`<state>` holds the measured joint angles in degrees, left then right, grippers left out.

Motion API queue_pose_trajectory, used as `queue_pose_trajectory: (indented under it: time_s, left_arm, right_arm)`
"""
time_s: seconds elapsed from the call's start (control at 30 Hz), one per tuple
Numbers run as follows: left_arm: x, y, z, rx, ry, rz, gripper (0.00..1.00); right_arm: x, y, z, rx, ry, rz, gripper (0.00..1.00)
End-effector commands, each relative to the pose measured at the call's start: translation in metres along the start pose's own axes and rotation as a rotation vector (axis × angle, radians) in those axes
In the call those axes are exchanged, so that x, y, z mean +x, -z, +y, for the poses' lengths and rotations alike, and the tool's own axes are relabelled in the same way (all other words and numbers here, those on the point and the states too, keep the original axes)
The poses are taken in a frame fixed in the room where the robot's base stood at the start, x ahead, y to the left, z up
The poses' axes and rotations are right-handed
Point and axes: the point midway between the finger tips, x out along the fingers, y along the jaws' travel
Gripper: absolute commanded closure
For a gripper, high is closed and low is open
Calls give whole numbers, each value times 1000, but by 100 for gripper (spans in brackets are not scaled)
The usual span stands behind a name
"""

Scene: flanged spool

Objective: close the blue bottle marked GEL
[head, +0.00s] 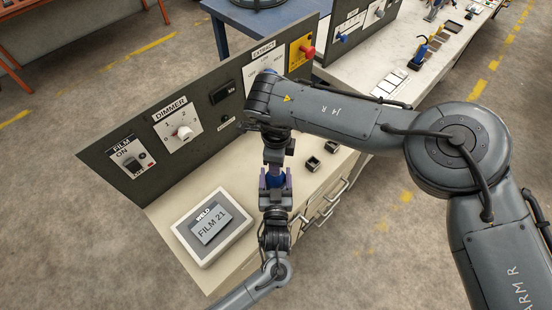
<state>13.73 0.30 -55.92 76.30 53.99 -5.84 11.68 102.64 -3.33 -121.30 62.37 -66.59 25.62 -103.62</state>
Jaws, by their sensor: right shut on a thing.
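The blue bottle (275,182) is held upright above the front part of the beige bench, and its GEL marking cannot be read. My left gripper (275,174) comes up from below with its purple fingers on both sides of the bottle, shut on it. My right gripper (274,161) points down from directly above, in line with the bottle. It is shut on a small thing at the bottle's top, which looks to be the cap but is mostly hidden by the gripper. Whether the cap touches the bottle's neck cannot be seen.
A dark panel (200,95) with a dimmer knob and switches stands behind. Small black sockets (313,164) are at right of the grippers. Another bench (455,45) with objects lies at upper right.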

Motion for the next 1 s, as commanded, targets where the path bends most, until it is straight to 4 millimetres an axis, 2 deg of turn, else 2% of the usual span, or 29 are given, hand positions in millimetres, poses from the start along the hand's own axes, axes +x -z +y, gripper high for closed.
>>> queue_pose_trajectory:
  time_s: [0.47,1.0]
  left_arm:
    - [0,0,0,1,0,-1,85]
    - [0,-1,0,1,1,-1,85]
  right_arm:
    - [0,0,0,0,0,0,89]
    - [10,0,0,0,1,-1,89]
